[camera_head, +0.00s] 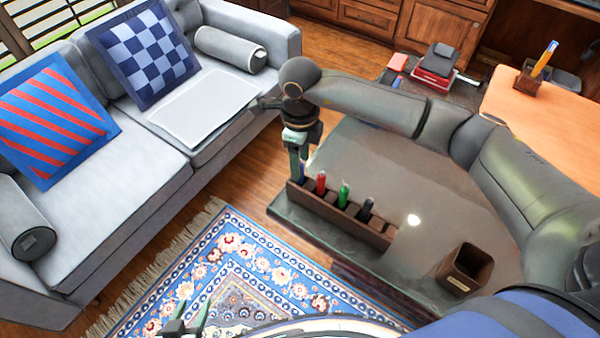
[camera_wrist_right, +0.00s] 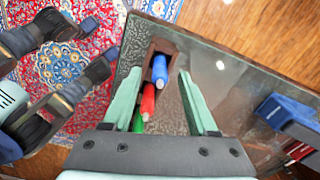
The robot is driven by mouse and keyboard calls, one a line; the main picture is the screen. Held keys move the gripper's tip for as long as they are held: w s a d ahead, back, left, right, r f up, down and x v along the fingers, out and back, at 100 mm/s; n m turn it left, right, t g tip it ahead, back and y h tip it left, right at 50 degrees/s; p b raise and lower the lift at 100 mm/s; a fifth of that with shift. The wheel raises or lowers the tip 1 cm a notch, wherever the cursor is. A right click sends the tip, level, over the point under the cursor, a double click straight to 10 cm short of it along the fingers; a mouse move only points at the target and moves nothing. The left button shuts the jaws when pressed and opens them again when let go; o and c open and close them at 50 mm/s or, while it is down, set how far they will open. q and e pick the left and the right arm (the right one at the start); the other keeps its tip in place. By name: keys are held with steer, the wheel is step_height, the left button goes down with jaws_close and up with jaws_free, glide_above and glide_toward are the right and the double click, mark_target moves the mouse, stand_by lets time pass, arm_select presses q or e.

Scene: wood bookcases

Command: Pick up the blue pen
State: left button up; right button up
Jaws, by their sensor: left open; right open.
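The blue pen (camera_head: 302,172) stands upright in the far-left slot of a dark wooden pen rack (camera_head: 345,223) on the coffee table. My right gripper (camera_head: 298,163) points down over that end of the rack and partly hides the pen. In the right wrist view, the blue pen (camera_wrist_right: 160,70) shows between the spread fingers of my right gripper (camera_wrist_right: 159,75), which is open and not closed on it. Contact cannot be told. My left gripper (camera_head: 190,318) is open and empty at the bottom edge of the head view, over the rug.
A red pen (camera_head: 321,183), a green pen (camera_head: 343,195) and a black pen (camera_head: 366,210) stand in the same rack. An empty dark cup (camera_head: 465,270) is at the table's near right. The table middle (camera_head: 400,180) is clear. A grey sofa (camera_head: 120,200) stands left.

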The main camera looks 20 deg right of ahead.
steer(key=shift+f, duration=1.35)
jaws_close()
